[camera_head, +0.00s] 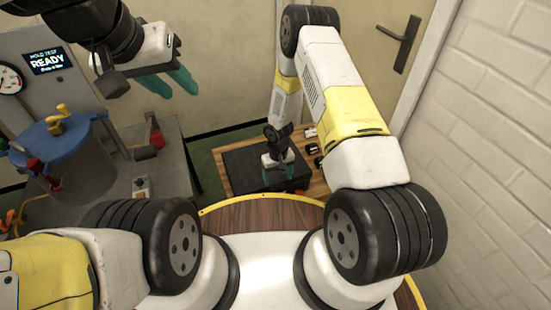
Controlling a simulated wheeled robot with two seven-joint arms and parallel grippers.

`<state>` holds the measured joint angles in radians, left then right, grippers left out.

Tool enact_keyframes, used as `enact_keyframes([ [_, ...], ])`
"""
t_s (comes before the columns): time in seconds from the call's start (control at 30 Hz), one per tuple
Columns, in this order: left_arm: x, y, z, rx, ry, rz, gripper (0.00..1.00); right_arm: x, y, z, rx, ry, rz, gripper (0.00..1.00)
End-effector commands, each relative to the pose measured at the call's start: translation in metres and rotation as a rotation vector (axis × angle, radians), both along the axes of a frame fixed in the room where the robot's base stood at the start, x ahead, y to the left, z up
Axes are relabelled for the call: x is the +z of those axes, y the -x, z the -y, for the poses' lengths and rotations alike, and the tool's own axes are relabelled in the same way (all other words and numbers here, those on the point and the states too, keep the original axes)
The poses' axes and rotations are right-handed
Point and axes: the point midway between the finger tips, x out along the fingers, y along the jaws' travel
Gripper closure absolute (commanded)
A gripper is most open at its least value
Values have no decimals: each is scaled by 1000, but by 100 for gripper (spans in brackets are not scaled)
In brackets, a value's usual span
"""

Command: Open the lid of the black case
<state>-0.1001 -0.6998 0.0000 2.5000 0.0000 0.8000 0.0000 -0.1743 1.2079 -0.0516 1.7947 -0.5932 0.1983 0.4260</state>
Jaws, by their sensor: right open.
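The black case (240,168) lies flat on a wooden surface, low in the middle of the view, and its lid looks closed. My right gripper (278,178) points down at the right part of the case, its teal fingers apart. I cannot tell whether the fingers touch the lid. The gripper and wrist hide part of the case's top and right side. My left gripper (172,84) is raised at the upper left, far from the case, with its two teal fingers apart and nothing between them.
A grey bench (165,178) at left carries a blue round-topped vessel (75,145) with yellow and red fittings. A display (49,61) reads READY. Small dark items (314,149) lie right of the case. A door (370,50) and white brick wall (490,130) bound the right side.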

Motion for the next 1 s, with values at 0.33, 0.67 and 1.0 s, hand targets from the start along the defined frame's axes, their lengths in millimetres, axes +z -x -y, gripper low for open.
enact_keyframes([
  [0.33,0,0,0,0,0,0,64,-40,0,0,0,0,1,24],
  [0.67,0,0,0,0,0,0,64,-41,0,0,-1,0,1,33],
  [1.0,0,0,0,0,0,0,64,-41,0,0,-1,0,1,100],
])
